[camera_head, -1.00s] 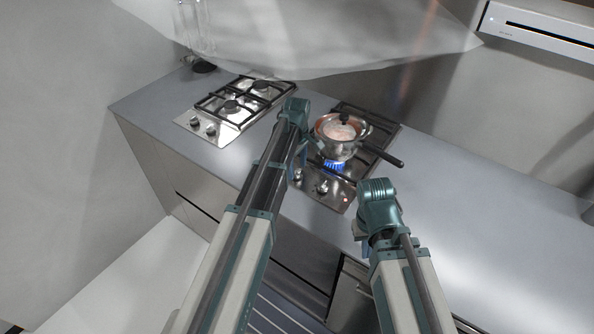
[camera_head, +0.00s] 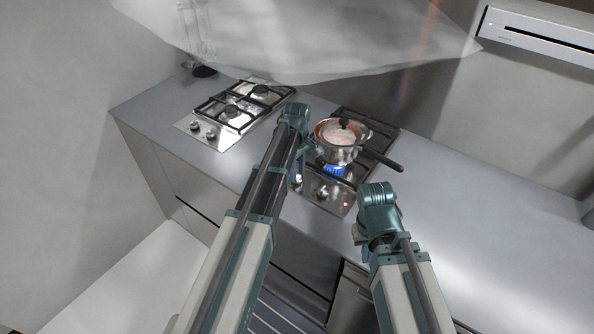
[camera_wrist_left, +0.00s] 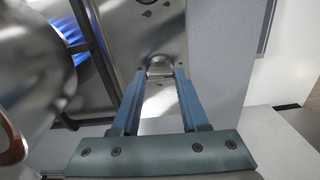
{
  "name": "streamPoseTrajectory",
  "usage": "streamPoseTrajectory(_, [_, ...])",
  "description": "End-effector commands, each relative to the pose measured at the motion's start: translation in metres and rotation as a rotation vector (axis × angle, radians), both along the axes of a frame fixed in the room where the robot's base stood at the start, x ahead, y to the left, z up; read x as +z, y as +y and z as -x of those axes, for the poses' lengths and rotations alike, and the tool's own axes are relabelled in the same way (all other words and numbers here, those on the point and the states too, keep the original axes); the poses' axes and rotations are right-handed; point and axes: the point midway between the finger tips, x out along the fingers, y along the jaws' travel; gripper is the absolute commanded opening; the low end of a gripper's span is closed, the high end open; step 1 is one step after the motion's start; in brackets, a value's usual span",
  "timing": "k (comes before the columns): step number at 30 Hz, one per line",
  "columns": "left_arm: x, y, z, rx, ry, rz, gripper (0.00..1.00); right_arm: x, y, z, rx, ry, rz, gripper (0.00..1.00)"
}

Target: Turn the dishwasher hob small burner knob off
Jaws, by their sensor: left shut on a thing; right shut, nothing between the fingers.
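The lit hob (camera_head: 334,205) is a steel plate with black grates, and a blue flame (camera_head: 333,170) burns under a pot (camera_head: 340,150). The flame also shows in the left wrist view (camera_wrist_left: 68,38). My left gripper (camera_wrist_left: 160,72) is shut on a metal hob knob (camera_wrist_left: 159,68) near the plate's edge. In the head view the left arm partly hides this knob. A second knob (camera_head: 322,192) stands free to its right. The knob markings are too small to read. My right gripper (camera_head: 361,240) is shut and empty over the counter's front edge, its fingertips mostly hidden.
The pot's dark handle (camera_head: 383,158) points right over the counter. A second hob (camera_head: 232,108) with two knobs and no visible flame lies to the left. The counter (camera_head: 480,215) to the right is clear. A pale translucent hood (camera_head: 300,40) hangs above.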

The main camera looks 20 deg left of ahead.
Motion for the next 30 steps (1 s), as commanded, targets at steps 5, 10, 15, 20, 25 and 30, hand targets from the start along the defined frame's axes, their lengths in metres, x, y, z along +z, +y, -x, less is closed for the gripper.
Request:
streamPoseTrajectory(5, [0.0000, 0.0000, 0.0000, -0.119, 0.000, 0.000, 0.00, 0.0000, 0.0000, 0.0000, 0.000, 0.000, 0.000, 0.00])
streamPoseTrajectory(10, [0.0000, 0.0000, 0.0000, -0.275, 0.000, 0.000, 0.00, 0.0000, 0.0000, 0.0000, 0.000, 0.000, 0.000, 0.00])
streamPoseTrajectory(15, [0.0000, 0.0001, -0.0001, -0.437, 0.000, 0.000, 0.00, 0.0000, 0.0000, 0.0000, 0.000, 0.000, 0.000, 0.00])
streamPoseTrajectory(20, [0.0000, 0.0001, -0.0001, -0.589, 0.000, 0.000, 0.00, 0.0000, 0.0000, 0.0000, 0.000, 0.000, 0.000, 0.00])
streamPoseTrajectory(25, [0.0000, 0.0001, -0.0001, -0.750, 0.000, 0.000, 0.00, 0.0000, 0.0000, 0.0000, 0.000, 0.000, 0.000, 0.00])
streamPoseTrajectory(30, [0.0000, 0.0000, 0.0000, -0.911, 0.000, 0.000, 0.00, 0.0000, 0.0000, 0.0000, 0.000, 0.000, 0.000, 0.00])
